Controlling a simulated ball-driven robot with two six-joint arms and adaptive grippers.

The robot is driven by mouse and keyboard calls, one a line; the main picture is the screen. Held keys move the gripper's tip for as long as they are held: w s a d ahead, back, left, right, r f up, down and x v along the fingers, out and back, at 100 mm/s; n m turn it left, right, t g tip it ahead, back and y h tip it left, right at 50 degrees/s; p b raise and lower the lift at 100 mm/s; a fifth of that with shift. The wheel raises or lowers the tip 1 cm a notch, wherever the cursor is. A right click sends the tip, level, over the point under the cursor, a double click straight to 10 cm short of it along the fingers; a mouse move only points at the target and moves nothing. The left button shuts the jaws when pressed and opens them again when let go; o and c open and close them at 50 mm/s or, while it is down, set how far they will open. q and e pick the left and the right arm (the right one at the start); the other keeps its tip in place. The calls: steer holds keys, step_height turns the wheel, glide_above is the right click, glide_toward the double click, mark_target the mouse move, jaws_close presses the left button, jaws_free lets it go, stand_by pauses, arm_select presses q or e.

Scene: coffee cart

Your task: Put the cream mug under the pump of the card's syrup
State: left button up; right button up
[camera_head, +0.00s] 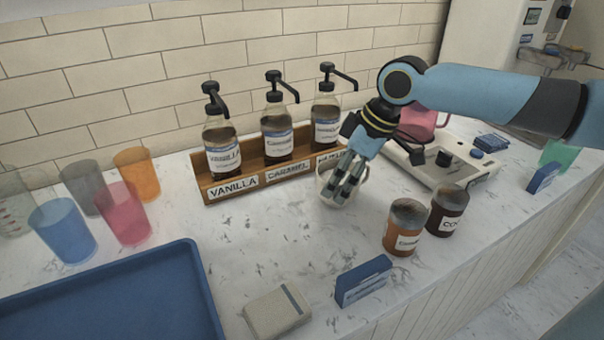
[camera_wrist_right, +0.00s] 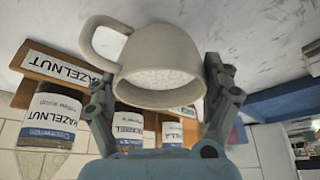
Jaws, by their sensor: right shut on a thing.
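My right gripper (camera_head: 345,194) is shut on the cream mug (camera_head: 328,187), in front of the hazelnut end of the syrup rack. In the right wrist view the mug (camera_wrist_right: 160,60) sits between the two fingers, its handle to the left. The wooden rack (camera_head: 222,194) holds three pump bottles: vanilla (camera_head: 222,150), caramel (camera_head: 277,131) and hazelnut (camera_head: 325,126). The hazelnut bottle (camera_wrist_right: 46,118) also shows in the right wrist view. Blue cards stand on the counter at the front (camera_head: 363,281) and at the right (camera_head: 544,178); I cannot read a syrup name on them. My left gripper is not in view.
A pale box (camera_head: 277,311) lies at the front, beside a blue tray (camera_head: 203,292). Several coloured cups stand at the left.

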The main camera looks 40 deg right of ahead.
steer(key=w, duration=0.1)
steer(key=w+a, duration=0.1)
steer(key=w, duration=0.1)
steer(key=w+a, duration=0.1)
steer(key=shift+w+a+r, duration=0.2)
steer(key=shift+w+r, duration=0.15)
steer(key=shift+w+a+f+p, duration=0.15)
steer(key=shift+w+a, duration=0.2)
steer(key=shift+w, duration=0.3)
steer(key=shift+w+a+f+p, duration=0.15)
steer(key=shift+w+a, duration=0.2)
steer(key=shift+w, duration=0.25)
steer(key=shift+f, duration=0.35)
steer(key=shift+d, duration=0.1)
steer(key=shift+f, duration=0.15)
steer(key=o, duration=1.3)
